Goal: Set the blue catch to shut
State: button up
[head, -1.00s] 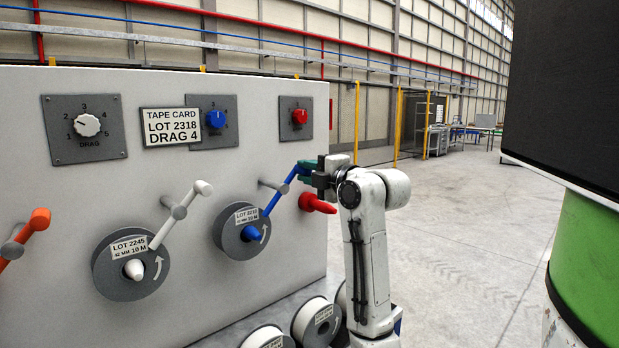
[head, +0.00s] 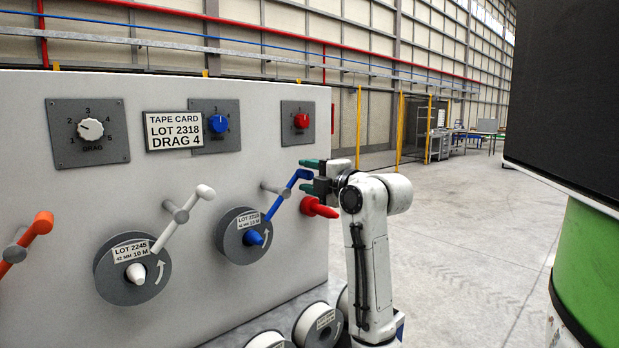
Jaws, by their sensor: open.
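The blue catch (head: 280,201) is a cranked lever on a pivot at the front of the grey panel. Its lower end lies at the rim of the reel with the blue hub (head: 253,238), and its handle end slants up to the right. Whether the lower end touches the reel I cannot tell. My gripper (head: 308,176) is open, its two teal-tipped fingers apart, one above and one below the blue handle end. Whether a finger touches the handle is too small to tell.
A red cone-shaped part (head: 318,207) sticks out just below my gripper. A white catch (head: 184,217) and an orange catch (head: 27,243) stand further left. A tape card (head: 174,130) and dials are above. Loose reels (head: 318,324) lie below. Open floor is at the right.

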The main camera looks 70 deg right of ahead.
jog(key=b+v, duration=0.1)
jog(key=v, duration=0.9)
jog(key=shift+s+a, duration=0.2)
jog(key=shift+s, duration=0.15)
